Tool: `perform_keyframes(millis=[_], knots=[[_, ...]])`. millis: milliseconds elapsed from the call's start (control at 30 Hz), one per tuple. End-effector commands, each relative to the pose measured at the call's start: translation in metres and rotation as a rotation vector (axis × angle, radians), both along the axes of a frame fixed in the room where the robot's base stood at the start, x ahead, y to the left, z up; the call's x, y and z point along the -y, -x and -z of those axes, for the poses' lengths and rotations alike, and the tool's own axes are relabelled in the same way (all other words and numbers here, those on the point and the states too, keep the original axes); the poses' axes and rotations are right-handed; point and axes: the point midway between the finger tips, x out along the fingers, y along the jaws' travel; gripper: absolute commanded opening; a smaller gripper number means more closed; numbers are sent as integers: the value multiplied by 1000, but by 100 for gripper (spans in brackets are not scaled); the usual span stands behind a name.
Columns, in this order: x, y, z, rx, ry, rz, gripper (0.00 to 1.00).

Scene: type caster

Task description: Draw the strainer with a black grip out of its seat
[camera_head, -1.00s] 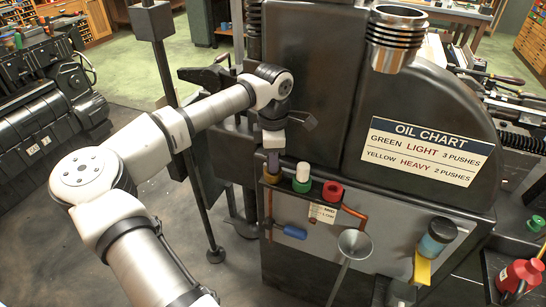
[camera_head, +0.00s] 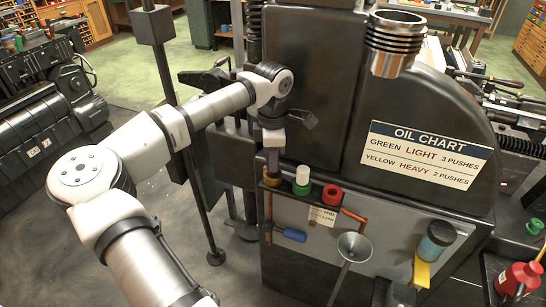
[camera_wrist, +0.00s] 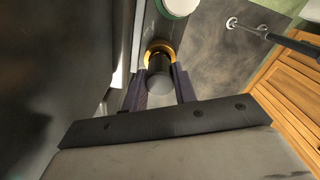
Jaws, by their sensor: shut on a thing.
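My gripper (camera_head: 272,166) hangs over the left end of the machine's front ledge and points down. In the wrist view its two dark purple fingers (camera_wrist: 160,90) are shut on the strainer's black grip (camera_wrist: 160,72), one on each side. The grip is a short dark cylinder with a grey rounded end. A brass-yellow ring (camera_wrist: 160,46) shows around or just beyond the grip. I cannot tell whether the strainer is clear of its seat. The strainer's lower part is hidden. In the head view the fingers hide most of the grip.
A green pot with a white top (camera_head: 303,178) stands close right of the gripper, then a red cap (camera_head: 332,194). A blue-handled lever (camera_head: 290,234) and a funnel (camera_head: 354,247) are lower on the front. The tall dark machine body (camera_head: 315,90) rises behind.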

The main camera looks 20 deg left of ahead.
Motion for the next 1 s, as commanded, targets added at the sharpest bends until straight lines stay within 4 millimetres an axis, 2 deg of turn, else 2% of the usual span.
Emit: perform_keyframes(millis=[700, 1000], knots=[[0, 0, -44, 1, 0, 0, 0], [0, 0, -45, 1, 0, 0, 0]])
